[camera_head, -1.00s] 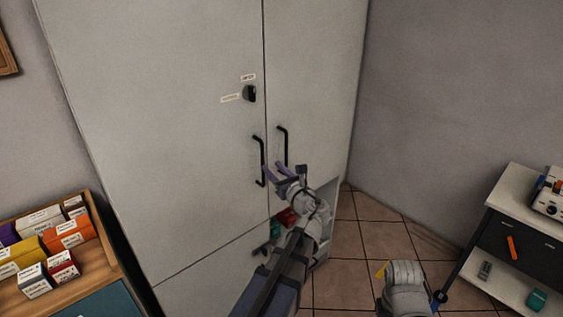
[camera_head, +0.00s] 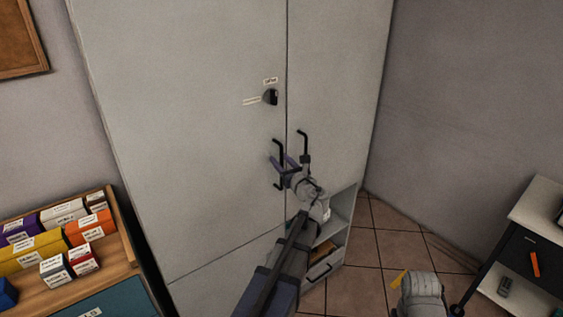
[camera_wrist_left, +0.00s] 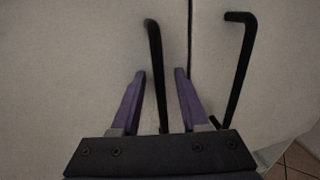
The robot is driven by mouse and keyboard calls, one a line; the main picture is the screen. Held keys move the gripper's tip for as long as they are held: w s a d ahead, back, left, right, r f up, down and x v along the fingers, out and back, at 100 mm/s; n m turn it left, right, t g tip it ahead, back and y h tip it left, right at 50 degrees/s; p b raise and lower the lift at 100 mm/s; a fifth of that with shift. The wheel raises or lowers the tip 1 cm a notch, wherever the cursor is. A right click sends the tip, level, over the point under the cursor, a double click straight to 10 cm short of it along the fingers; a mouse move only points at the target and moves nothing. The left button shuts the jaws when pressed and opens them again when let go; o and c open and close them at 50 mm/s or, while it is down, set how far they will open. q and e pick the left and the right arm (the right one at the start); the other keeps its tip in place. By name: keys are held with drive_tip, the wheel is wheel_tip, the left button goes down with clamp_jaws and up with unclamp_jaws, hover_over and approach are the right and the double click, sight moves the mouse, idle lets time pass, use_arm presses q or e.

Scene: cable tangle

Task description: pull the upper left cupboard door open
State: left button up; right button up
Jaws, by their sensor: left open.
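The upper left cupboard door (camera_head: 185,130) is a tall pale grey panel and looks closed. Its black bar handle (camera_head: 277,149) is at the door's right edge, beside the seam. The handle also shows in the left wrist view (camera_wrist_left: 155,62). My left gripper (camera_head: 283,165) is at the handle, partly hiding its lower part. In the left wrist view its purple fingers (camera_wrist_left: 158,75) are open, one on each side of the handle bar. Whether they touch it I cannot tell. My right arm shows at the bottom right; its fingers are not clear.
The right door's handle (camera_head: 303,143) stands close to the right of my left gripper. A dark knob (camera_head: 270,97) is above. A box shelf (camera_head: 118,262) is at left and a trolley (camera_head: 535,215) at right.

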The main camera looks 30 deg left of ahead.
use_arm(q)
drive_tip(key=shift+c, duration=0.3)
clamp_jaws()
idle(1.0)
